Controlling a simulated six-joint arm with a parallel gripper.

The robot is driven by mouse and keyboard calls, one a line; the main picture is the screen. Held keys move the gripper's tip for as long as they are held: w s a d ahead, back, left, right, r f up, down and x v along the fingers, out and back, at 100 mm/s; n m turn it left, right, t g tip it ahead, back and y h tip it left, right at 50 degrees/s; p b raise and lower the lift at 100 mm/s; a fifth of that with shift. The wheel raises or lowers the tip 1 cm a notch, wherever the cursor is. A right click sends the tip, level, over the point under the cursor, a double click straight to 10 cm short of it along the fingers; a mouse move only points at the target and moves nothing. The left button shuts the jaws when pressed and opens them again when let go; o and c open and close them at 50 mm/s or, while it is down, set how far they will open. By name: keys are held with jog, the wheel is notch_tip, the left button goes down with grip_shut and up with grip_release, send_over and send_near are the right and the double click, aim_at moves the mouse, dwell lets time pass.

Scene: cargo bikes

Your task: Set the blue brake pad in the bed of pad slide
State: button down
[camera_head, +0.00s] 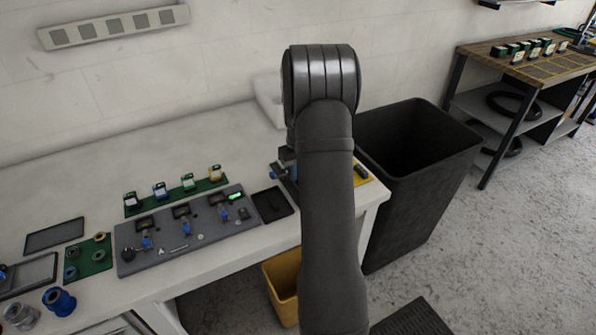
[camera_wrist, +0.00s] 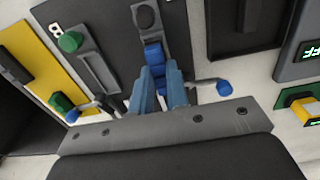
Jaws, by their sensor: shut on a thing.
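In the wrist view a blue brake pad (camera_wrist: 153,53) shows at the fingertips of my gripper (camera_wrist: 160,68). My blue-grey fingers are shut on it. The pad lies in line with the narrow channel of a dark grey slide fixture (camera_wrist: 175,27), below a round black knob (camera_wrist: 145,17). I cannot tell if its underside touches the bed. A second grey channel (camera_wrist: 98,70) with a green knob (camera_wrist: 70,41) lies to the left, near a "B" label. In the head view my arm hides the gripper and most of the fixture.
A yellow mat (camera_wrist: 30,45) lies left. A dark tray (camera_head: 272,204) and a grey board with several stations (camera_head: 185,235) lie left on the bench. A black bin (camera_head: 415,180) stands right.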

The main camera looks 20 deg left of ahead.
jog(key=shift+f, duration=0.7)
dwell(0.4)
jog(key=c, duration=1.3)
grip_release()
notch_tip(320, 180, up, 17)
jog(key=shift+r, duration=0.2)
jog(key=shift+f, duration=0.15)
notch_tip(320, 180, down, 17)
jog(key=shift+f, duration=0.1)
jog(key=shift+r, duration=0.2)
